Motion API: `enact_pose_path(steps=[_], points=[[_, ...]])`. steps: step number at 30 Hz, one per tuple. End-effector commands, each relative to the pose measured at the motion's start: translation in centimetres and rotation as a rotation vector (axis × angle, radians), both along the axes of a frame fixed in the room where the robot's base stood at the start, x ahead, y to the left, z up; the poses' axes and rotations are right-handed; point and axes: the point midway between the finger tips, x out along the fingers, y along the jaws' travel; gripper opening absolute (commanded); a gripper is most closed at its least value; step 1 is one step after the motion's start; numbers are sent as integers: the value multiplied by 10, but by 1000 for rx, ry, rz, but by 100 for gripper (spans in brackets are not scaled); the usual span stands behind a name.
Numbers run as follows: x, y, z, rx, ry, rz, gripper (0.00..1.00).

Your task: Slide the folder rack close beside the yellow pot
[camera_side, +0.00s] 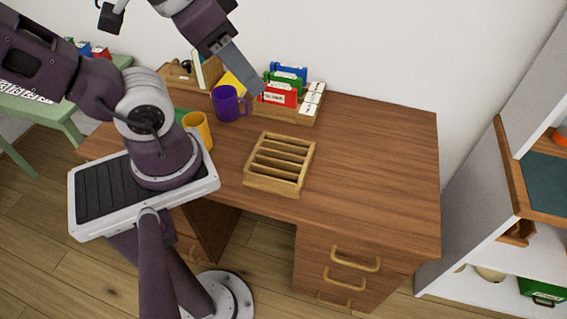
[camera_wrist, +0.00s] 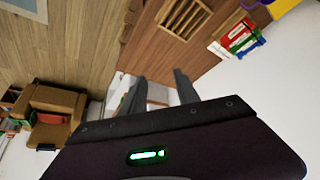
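An empty slotted wooden rack (camera_side: 280,163), which looks like the folder rack, lies in the middle of the desk; it also shows at the top of the wrist view (camera_wrist: 185,15). A yellow mug-like pot (camera_side: 198,128) stands to its left, partly hidden behind my arm. A clear stretch of desk separates them. My gripper (camera_side: 255,90) is in the air near the desk's back, its tips in front of the coloured folders in the side view. In the wrist view its fingers (camera_wrist: 160,82) are apart with nothing between them.
A purple mug (camera_side: 228,103) stands behind the pot. A wooden holder (camera_side: 297,116) with red, green and blue folders and white cards is at the back. A wooden organizer (camera_side: 177,76) is at back left. The desk's right side (camera_side: 380,180) is clear.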

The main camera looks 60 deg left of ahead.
Motion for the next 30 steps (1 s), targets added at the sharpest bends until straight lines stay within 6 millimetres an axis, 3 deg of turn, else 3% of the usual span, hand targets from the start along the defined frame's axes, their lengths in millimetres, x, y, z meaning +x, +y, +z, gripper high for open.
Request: enact_pose_path(steps=[1, 5, 8, 11, 16, 18, 21, 30], points=[[3, 1, 0, 9, 6, -3, 26], [37, 12, -7, 113, 91, -58, 0], [86, 26, -28, 226, 199, -169, 0], [134, 37, -65, 293, 300, -313, 0], [195, 43, -160, 294, 422, -576, 0], [208, 41, -199, 267, 446, -666, 0], [217, 37, -239, 228, 460, -751, 0], [220, 32, -286, 199, 465, -804, 0]])
